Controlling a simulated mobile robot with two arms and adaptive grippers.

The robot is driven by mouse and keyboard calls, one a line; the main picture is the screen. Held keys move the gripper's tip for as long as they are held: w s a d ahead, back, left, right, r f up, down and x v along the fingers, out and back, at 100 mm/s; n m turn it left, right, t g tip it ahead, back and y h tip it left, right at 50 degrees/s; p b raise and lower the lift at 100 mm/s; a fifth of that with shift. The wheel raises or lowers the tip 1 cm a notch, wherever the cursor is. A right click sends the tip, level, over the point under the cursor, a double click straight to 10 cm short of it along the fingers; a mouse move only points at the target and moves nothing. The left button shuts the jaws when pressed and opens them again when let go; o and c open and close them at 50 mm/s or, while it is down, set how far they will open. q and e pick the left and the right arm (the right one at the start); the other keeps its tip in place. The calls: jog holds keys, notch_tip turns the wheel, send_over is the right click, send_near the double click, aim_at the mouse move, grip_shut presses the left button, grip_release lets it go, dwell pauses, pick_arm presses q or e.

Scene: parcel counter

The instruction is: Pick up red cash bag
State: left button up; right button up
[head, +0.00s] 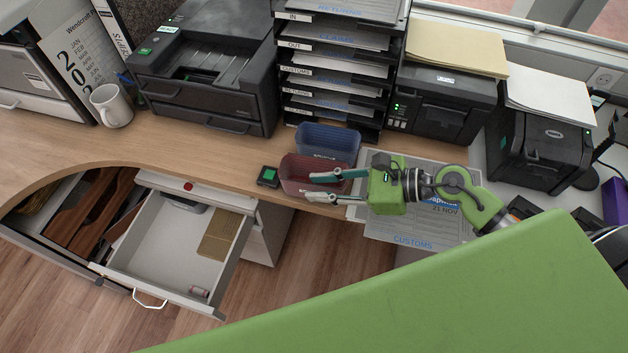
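The red cash bag (300,170) lies at the front edge of the wooden counter; it looks like a shallow dark red pouch or tray with a pale label. My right gripper (311,187) comes in from the right. A similar blue bag (328,141) lies just behind the red one. My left gripper is not in view.
A small black device (268,177) with a green screen sits left of the red bag. A paper sorter (335,70) and printers (441,102) stand behind. Customs papers (425,225) lie beneath my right arm. An open drawer (165,265) juts out at lower left.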

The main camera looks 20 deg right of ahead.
jog(key=shift+x, duration=1.45)
jog(key=shift+d, duration=0.1)
grip_shut()
jog(key=shift+r, duration=0.1)
